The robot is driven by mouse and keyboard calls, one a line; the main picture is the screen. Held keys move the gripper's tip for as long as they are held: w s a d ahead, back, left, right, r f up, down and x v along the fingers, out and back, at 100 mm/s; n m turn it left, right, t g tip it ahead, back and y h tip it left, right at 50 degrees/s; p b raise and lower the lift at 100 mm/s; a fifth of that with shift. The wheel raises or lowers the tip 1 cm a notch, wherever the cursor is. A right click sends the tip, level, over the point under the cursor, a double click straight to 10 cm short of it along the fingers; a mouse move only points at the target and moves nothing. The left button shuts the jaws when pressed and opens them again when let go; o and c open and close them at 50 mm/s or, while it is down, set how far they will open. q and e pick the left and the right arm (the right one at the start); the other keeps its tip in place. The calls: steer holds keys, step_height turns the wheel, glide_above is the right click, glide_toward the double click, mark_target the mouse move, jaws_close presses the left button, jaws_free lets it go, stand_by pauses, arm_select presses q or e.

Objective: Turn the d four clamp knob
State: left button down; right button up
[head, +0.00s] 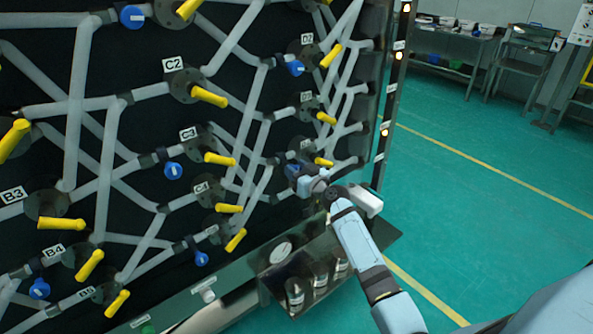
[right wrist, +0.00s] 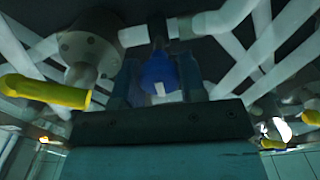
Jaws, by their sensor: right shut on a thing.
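A blue knob (right wrist: 160,78) with a white mark sits on a grey pipe and shows between the fingers in the right wrist view. My right gripper (right wrist: 160,84) is shut on this knob, with one dark finger on each side of it. In the head view my right gripper (head: 302,178) is at the lower right of the pipe panel, below a yellow handle (head: 323,162). The gripper mostly covers the knob there, and the label beside it is too hidden to read. My left gripper is not in view.
The dark panel (head: 140,110) carries grey pipes, several yellow handles and other blue knobs, such as one by C3 (head: 173,171). A metal shelf (head: 262,283) with jars juts out below my right gripper. Green floor (head: 470,210) is free to the right.

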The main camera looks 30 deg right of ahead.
steer(key=shift+m, duration=0.3)
steer(key=m, duration=0.3)
steer(key=shift+d+m, duration=0.1)
steer(key=shift+m, duration=0.3)
steer(key=m, duration=0.4)
steer(key=m+p, duration=0.1)
steer(key=m, duration=0.3)
steer(key=m+p, duration=0.1)
steer(key=m, duration=0.4)
steer(key=shift+d+f+m, duration=0.1)
steer(key=shift+f+m, duration=0.05)
steer(key=shift+m, duration=0.75)
steer(key=shift+f+m, duration=0.1)
steer(key=shift+m, duration=0.2)
